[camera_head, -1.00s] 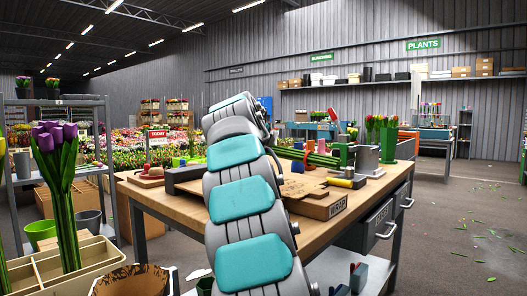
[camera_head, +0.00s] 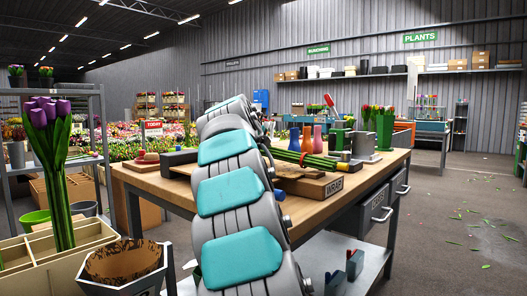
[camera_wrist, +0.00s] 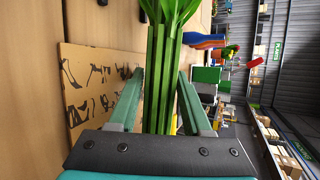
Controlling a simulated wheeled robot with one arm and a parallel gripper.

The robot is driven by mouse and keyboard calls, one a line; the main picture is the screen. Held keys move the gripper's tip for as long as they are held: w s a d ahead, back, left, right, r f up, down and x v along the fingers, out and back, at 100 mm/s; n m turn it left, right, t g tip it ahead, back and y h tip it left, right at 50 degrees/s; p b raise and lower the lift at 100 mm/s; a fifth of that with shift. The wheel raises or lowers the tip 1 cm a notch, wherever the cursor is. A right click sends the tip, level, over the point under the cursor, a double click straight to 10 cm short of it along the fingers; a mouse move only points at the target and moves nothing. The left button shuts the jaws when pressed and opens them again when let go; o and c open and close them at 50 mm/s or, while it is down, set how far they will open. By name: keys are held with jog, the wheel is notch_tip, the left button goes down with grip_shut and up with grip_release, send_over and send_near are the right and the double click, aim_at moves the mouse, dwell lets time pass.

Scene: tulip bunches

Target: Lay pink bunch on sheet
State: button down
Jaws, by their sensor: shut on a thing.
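My gripper (camera_wrist: 155,105) is shut on a bundle of green tulip stems (camera_wrist: 162,75) in the wrist view. The stems run up the picture between its two fingers, with leaves at the top edge; the blooms are out of frame, so their colour is hidden. The brown sheet with black print (camera_wrist: 75,80) lies on the bench beside the fingers, left in that view. I cannot tell if the stems touch it. In the head view my arm hides the gripper.
A purple tulip bunch (camera_head: 48,130) stands in a divided crate (camera_head: 60,262) at the left.

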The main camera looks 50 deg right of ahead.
jog(key=shift+c, duration=1.3)
grip_release()
jog(key=shift+a, duration=0.15)
jog(key=shift+v, duration=3.9)
jog(key=shift+r, duration=0.15)
